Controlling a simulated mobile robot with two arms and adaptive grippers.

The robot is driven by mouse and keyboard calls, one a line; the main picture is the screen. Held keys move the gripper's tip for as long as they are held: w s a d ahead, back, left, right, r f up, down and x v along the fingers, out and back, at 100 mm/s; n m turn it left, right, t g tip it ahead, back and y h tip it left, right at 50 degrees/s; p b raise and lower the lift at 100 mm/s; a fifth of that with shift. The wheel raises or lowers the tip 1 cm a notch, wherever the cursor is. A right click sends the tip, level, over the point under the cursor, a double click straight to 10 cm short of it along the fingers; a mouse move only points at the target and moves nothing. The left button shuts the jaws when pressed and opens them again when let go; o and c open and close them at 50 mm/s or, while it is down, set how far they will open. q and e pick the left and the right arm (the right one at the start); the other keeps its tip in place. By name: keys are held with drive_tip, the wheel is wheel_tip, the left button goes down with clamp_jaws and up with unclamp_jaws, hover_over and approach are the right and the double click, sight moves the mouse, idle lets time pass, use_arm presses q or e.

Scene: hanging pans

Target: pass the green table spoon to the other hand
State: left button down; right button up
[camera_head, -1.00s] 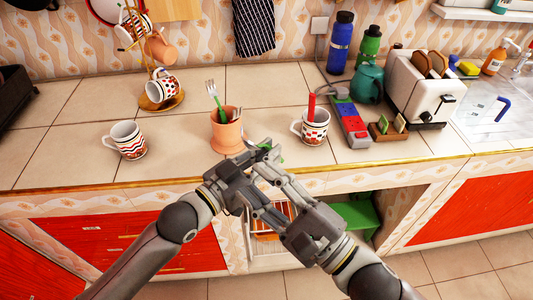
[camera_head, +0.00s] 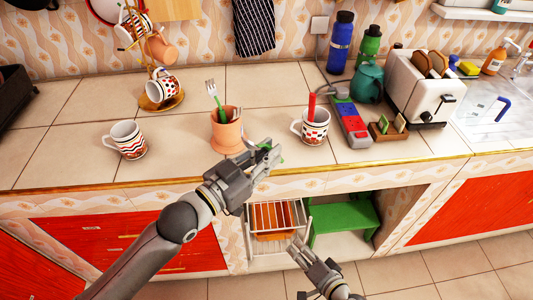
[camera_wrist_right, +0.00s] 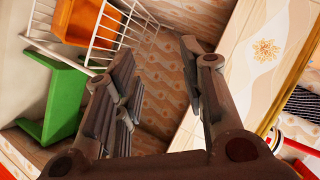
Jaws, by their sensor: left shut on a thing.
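My left gripper (camera_head: 266,158) is shut on the green table spoon (camera_head: 265,146), in front of the counter's front edge in the head view. Only small green bits of the spoon show by the fingers; the rest is hidden. My right gripper (camera_head: 298,250) is lower and to the right, apart from the spoon. In the right wrist view its fingers (camera_wrist_right: 157,58) are spread wide with nothing between them. The spoon does not show in that view.
A terracotta pot (camera_head: 226,132) with a green-handled fork (camera_head: 214,98) stands just behind my left gripper. A patterned mug (camera_head: 314,127) is to its right. Below the counter are a white wire rack (camera_head: 249,233) and a green stool (camera_head: 345,218).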

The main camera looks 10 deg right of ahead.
drive_tip(key=s+d+f+n+g+h, duration=0.1)
drive_tip(key=s+d+f+n+g, duration=0.15)
drive_tip(key=f, duration=0.45)
drive_tip(key=s+d+f+n+g+h, duration=0.1)
drive_tip(key=s+f, duration=0.3)
drive_tip(key=f, duration=0.2)
drive_tip(key=s+d+f+n+g+h, duration=0.1)
drive_tip(key=s+d+f+n+g, duration=0.2)
drive_tip(key=s+f, duration=0.5)
drive_tip(key=s+d+f+n+g+h, duration=0.2)
drive_tip(key=s+f, duration=0.7)
drive_tip(key=s, duration=0.8)
drive_tip(key=shift+d+n+g, duration=0.5)
drive_tip(key=shift+n+g, duration=0.65)
drive_tip(key=shift+g, duration=0.1)
